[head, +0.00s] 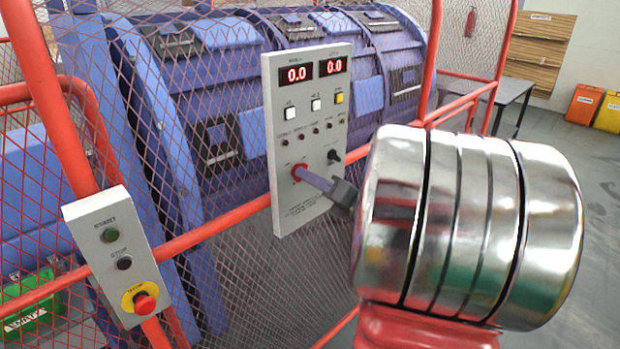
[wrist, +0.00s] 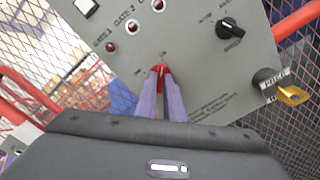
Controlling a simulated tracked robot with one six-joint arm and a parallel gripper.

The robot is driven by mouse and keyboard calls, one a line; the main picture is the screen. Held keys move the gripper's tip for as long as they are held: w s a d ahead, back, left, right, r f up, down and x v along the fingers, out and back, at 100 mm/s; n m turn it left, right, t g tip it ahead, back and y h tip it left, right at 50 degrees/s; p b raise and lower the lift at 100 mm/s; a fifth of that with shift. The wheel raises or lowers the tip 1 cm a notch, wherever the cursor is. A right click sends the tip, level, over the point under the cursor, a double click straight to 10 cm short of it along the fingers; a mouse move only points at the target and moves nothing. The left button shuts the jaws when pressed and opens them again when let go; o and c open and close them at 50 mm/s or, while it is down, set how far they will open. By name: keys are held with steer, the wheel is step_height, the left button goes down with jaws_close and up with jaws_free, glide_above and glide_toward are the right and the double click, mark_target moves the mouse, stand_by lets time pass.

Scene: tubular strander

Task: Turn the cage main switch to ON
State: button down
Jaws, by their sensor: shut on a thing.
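The grey control panel (head: 310,140) hangs on the red cage rail, with two red displays that read 0.0. A red rotary switch (head: 299,172) sits at its lower left, and it also shows in the wrist view (wrist: 160,70) with small position marks around it. My gripper (head: 303,174) reaches in from the right with its purple fingers at this switch. In the wrist view my gripper (wrist: 159,78) is shut on the red switch, fingertips on both sides of the knob. The fingers cover part of the knob, and its label is too small to read.
A small button box (head: 118,255) with a red emergency stop stands to the left. Red mesh fencing (head: 225,235) surrounds the blue machine (head: 230,90).

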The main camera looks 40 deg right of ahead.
steer(key=shift+f, duration=0.1)
steer(key=c, duration=1.9)
jaws_free()
steer(key=shift+o, duration=0.2)
steer(key=shift+s, duration=0.1)
steer(key=s, duration=1.3)
steer(key=shift+s+d, duration=0.25)
steer(key=shift+s, duration=0.05)
